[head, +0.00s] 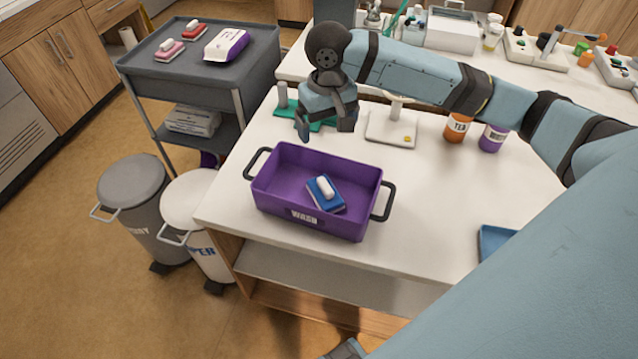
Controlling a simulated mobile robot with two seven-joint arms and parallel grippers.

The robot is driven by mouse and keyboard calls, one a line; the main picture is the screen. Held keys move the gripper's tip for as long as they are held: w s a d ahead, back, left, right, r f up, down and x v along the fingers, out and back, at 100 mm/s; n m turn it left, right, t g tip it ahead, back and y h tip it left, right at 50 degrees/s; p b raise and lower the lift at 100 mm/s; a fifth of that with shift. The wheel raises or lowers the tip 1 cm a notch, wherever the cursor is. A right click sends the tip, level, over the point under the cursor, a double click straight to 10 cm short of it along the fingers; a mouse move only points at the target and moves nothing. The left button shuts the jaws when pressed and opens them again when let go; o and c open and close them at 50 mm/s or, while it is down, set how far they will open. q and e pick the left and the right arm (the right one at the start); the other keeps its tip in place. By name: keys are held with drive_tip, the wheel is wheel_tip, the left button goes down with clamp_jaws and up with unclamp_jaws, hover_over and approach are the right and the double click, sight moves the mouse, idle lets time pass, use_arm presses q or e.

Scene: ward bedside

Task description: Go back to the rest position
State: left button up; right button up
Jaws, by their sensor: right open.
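My right gripper (325,125) hangs in the air above the far side of the white table, behind the purple bin (316,215). Its fingers point down, are apart, and hold nothing that I can see. The bin is marked WASH, has two dark handles, and stands near the table's left front corner. Inside it lies a blue item with a white top (325,193), apart from my gripper. My right arm reaches in from the right across the back of the table. My left gripper does not show.
Orange (457,127) and purple (493,137) containers stand under my right arm. A blue tray (493,240) lies at right. A grey cart (264,68) and two bins (133,188) stand left.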

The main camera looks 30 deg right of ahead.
drive_tip(key=shift+f, duration=0.1)
drive_tip(key=s+a+f+n+t+y, duration=0.2)
drive_tip(key=s+a+f+n+y, duration=0.15)
drive_tip(key=s+a+f, duration=0.7)
drive_tip(key=s+d+f+t+h, duration=0.1)
drive_tip(key=s+d+f+h, duration=0.15)
drive_tip(key=s, duration=0.45)
drive_tip(key=s+d+f+t+h, duration=0.1)
drive_tip(key=s+d, duration=0.2)
drive_tip(key=s, duration=0.3)
drive_tip(key=w+a+f+n+t+y+p, duration=0.1)
drive_tip(key=w+a+f+t+y+p, duration=0.2)
drive_tip(key=p, duration=0.6)
drive_tip(key=w+a+f+t, duration=0.1)
drive_tip(key=w+a+t, duration=0.1)
drive_tip(key=a+t, duration=0.1)
drive_tip(key=shift+a+f+t, duration=0.3)
drive_tip(key=shift+f+t, duration=0.1)
drive_tip(key=shift+t, duration=0.1)
drive_tip(key=shift+w, duration=0.1)
